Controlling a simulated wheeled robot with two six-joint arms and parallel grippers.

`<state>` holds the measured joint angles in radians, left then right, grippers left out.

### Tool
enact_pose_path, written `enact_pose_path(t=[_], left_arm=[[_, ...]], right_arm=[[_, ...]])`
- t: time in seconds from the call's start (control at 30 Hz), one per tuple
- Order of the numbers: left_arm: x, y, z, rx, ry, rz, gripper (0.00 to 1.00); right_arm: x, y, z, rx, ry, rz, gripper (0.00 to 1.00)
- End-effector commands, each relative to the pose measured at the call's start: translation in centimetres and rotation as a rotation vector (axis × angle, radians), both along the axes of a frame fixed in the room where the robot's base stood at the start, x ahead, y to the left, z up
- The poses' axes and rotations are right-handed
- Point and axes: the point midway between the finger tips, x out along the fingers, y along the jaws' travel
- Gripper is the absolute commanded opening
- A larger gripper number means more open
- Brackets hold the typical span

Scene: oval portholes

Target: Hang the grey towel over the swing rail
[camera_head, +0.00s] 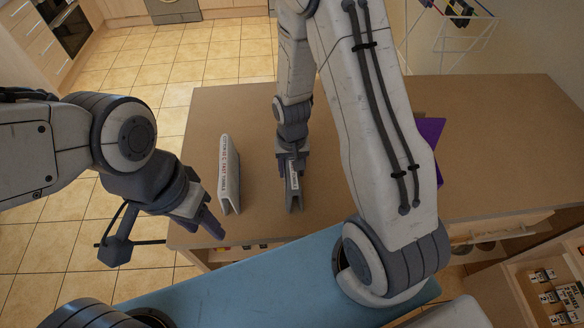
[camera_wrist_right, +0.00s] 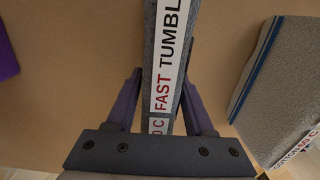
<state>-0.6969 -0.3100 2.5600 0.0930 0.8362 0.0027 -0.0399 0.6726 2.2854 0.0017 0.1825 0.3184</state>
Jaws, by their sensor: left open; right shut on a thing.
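A grey folded towel (camera_head: 294,200) with a white care label stands like a narrow tent on the brown counter. My right gripper (camera_head: 291,162) is shut on its upper edge. In the right wrist view the fingers sit on both sides of the grey fold (camera_wrist_right: 176,95), whose label reads "FAST TUMBL". A second grey folded piece (camera_head: 229,175) with a label stands to its left; the right wrist view shows a blue stripe on this second piece (camera_wrist_right: 270,85). My left gripper (camera_head: 212,224) is open and empty at the counter's left front corner. I cannot make out the swing rail.
The brown counter (camera_head: 490,125) is clear at the right. A purple item (camera_head: 430,140) is partly hidden behind my right arm. A white drying rack (camera_head: 450,35) stands behind the counter. Open shelves with small boxes (camera_head: 548,290) are at the lower right.

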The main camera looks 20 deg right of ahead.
Motion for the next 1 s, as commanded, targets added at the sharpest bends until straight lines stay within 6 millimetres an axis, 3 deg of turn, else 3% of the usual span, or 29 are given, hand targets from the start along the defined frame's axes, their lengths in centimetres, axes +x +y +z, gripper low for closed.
enact_pose_path(t=[0.1, 0.13, 0.2, 0.67, 1.0], left_arm=[[0.0, 0.0, -0.4, 0.000, 0.000, 0.000, 0.47], [0.0, 0.0, -0.3, 0.000, 0.000, 0.000, 0.47], [0.0, 0.0, -0.2, 0.000, 0.000, 0.000, 0.47], [0.0, 0.0, -0.2, 0.000, 0.000, 0.000, 0.47], [0.0, 0.0, -1.2, 0.000, 0.000, -0.001, 0.47]], right_arm=[[0.0, 0.0, -0.4, 0.000, 0.000, 0.000, 0.00], [0.0, 0.0, -0.3, 0.000, 0.000, 0.000, 0.60], [0.0, 0.0, -0.3, 0.000, 0.000, 0.000, 0.83], [0.1, 0.0, 0.7, 0.000, -0.002, 0.000, 0.83], [0.2, 0.0, 6.8, 0.000, -0.007, 0.000, 0.83]])
